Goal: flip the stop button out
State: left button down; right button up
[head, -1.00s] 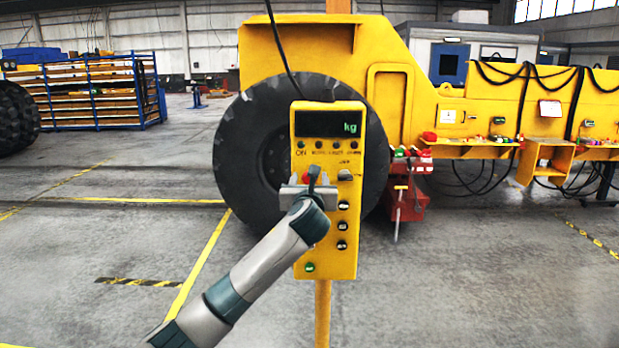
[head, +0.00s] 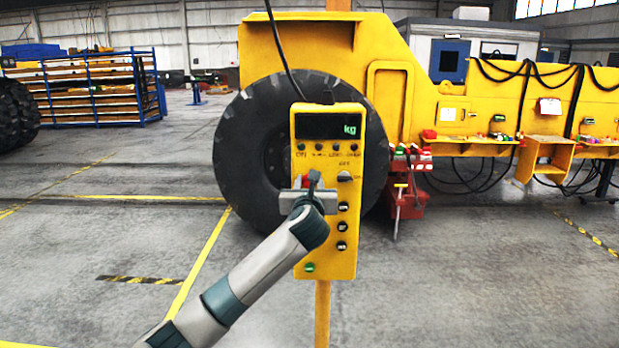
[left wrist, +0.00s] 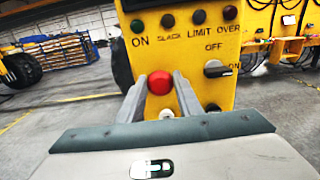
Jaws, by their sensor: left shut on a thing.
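The stop button is a round red knob (left wrist: 160,84) on the front of a yellow control box (head: 327,255) on a post. In the left wrist view it sits between the two grey fingers of my left gripper (left wrist: 160,88), which is shut on it. In the head view my left gripper (head: 309,185) is at the box front and mostly hides the button; only a bit of red (head: 307,181) shows. My right gripper is not in view.
A dark display reading kg (head: 325,126) and a row of small lamps sit above the button. A rotary OFF/ON switch (left wrist: 216,69) is to its right, with several push buttons below. A large tyre (head: 240,150) stands behind the box.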

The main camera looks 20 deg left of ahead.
pick_arm(q)
jog(key=shift+d+f, duration=0.1)
jog(key=shift+f, duration=0.1)
jog(key=c, duration=1.3)
grip_release()
jog(key=shift+s+r, duration=0.2)
jog(key=shift+s, duration=0.05)
